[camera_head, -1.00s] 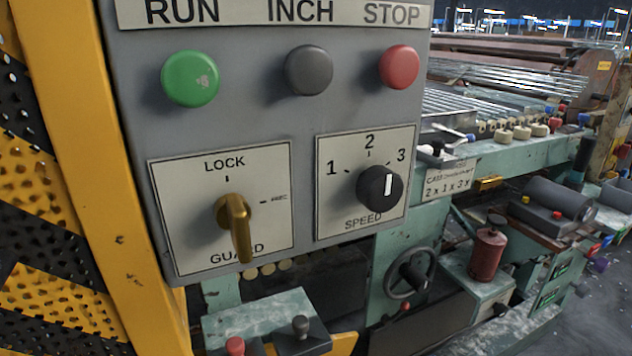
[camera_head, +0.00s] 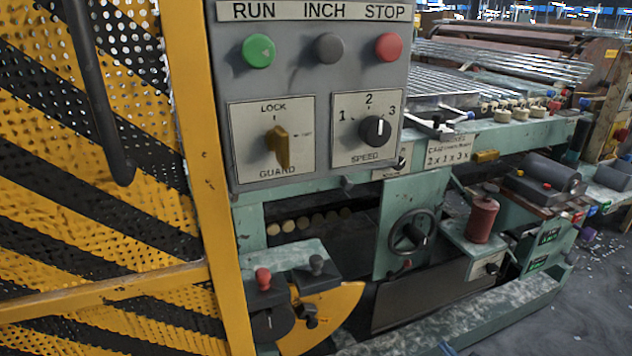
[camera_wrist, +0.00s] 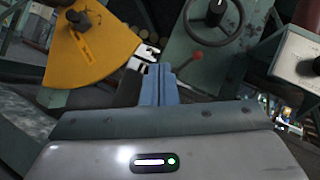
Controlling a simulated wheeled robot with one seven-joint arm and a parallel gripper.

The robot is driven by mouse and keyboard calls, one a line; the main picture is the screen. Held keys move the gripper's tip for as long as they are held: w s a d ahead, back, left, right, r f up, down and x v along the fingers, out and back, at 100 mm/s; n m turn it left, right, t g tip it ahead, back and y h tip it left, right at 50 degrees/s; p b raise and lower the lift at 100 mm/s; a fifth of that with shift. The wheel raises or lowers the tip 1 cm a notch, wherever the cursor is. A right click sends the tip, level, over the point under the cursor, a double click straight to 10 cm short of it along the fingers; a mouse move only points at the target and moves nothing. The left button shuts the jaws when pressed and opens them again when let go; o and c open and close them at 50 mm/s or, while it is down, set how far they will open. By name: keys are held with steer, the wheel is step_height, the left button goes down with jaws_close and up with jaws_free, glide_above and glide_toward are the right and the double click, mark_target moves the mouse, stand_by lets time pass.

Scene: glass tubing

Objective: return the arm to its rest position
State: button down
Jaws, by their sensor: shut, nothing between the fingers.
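My gripper (camera_wrist: 160,84) shows in the wrist view, its two blue-grey fingers shut together with nothing between them. It points towards the machine's lower front, with a yellow quadrant plate (camera_wrist: 97,45) to its left and a handwheel (camera_wrist: 212,22) above right. A lever with a red knob (camera_wrist: 197,56) is just right of the fingertips in the picture; I cannot tell the distance. My arm is not clearly visible in the head view.
A perforated striped guard (camera_head: 90,215) with a black handle (camera_head: 100,95) fills the left. The quadrant (camera_head: 335,315), handwheel (camera_head: 402,246) and red canister (camera_head: 482,221) are lower. Floor (camera_head: 590,300) shows at right.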

steer(key=s+a+r+n+g+h+p, duration=0.15)
steer(key=a+r+n+g+p, duration=0.35)
steer(key=r, duration=0.5)
steer(key=s+a+r+n+g+h+p, duration=0.1)
steer(key=a+r+n+g+h+p, duration=0.2)
steer(key=a+r+g, duration=0.45)
steer(key=s+a+r+n+g+p, duration=0.2)
steer(key=a+r+n+g+p, duration=0.4)
steer(key=r, duration=0.6)
steer(key=s+r+n+t+h+p, duration=0.1)
steer(key=s+r+h+p, duration=0.3)
steer(key=r, duration=0.6)
steer(key=s+a+r+n+t+h+p, duration=0.1)
steer(key=s+r+n+t+h+p, duration=0.1)
steer(key=r, duration=0.8)
steer(key=s+r+n+t+h+p, duration=0.1)
steer(key=s+r+n+h+p, duration=0.2)
steer(key=s+r+h+p, duration=0.3)
step_height(320, 180, up, 5)
steer(key=s+p, duration=0.2)
steer(key=s, duration=0.1)
steer(key=shift+a+t+h+p, duration=0.25)
steer(key=shift+t+h+p, duration=0.1)
